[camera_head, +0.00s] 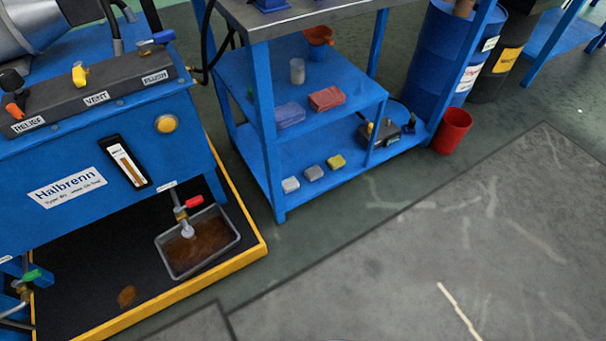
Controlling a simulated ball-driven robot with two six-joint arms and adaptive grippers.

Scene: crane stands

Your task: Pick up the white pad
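The white pad (290,184) is a small pale block lying on the lower shelf of the blue stand (262,171), near its front left corner. A grey pad (313,173) and a yellow pad (336,161) lie in a row to its right, with small gaps between them. Nothing covers the white pad. Neither of my grippers shows in the head view.
The blue stand's posts and middle shelf, with blue and red folded cloths (326,98), are above the pads. A Halbrenn machine (75,187) with a drip tray (198,243) stands left. A red bucket (452,131) stands right. Floor in front is clear.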

